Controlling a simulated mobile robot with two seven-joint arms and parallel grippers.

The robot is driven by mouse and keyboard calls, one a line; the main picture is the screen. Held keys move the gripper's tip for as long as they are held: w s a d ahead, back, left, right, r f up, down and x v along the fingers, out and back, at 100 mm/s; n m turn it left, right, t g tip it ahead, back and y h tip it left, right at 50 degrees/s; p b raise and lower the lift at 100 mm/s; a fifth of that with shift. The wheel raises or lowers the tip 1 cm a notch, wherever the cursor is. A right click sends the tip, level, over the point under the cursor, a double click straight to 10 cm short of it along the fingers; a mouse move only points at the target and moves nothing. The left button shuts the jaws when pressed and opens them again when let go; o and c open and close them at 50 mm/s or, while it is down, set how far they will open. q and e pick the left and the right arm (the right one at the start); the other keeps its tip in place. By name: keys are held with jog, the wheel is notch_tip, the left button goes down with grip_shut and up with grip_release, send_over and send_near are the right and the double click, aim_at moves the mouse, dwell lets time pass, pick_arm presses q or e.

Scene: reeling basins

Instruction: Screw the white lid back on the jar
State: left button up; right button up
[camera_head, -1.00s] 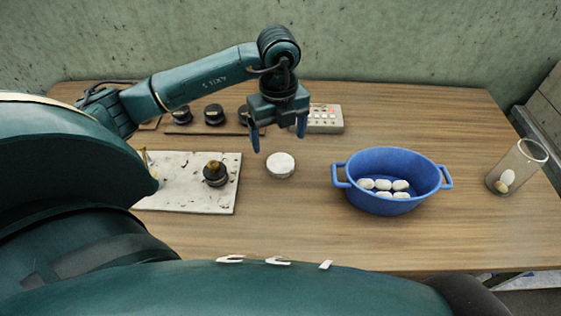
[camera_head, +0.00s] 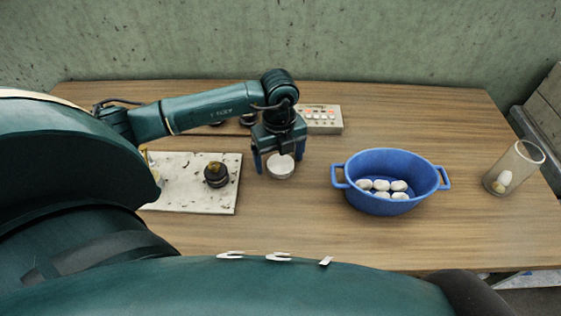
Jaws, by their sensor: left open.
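The white lid (camera_head: 280,168) lies flat on the wooden table, left of the blue basin. My left gripper (camera_head: 279,167) is open, low over the lid, with its two fingers apart on either side of it; I cannot tell whether they touch it. A clear glass jar (camera_head: 515,167) without a lid stands at the table's right side, with whitish cocoons inside. My right gripper is not in view.
A blue two-handled basin (camera_head: 390,160) with several white cocoons stands between lid and jar. A speckled board (camera_head: 190,203) with a dark knobbed object (camera_head: 216,174) lies to the left. A control box (camera_head: 321,119) sits behind. The table's front right is clear.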

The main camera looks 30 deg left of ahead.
aim_at(279, 161)
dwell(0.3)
pick_arm(q)
jog(key=c, duration=1.1)
notch_tip(279, 161, up, 10)
jog(key=shift+r+b, duration=0.1)
jog(key=shift+b, duration=0.3)
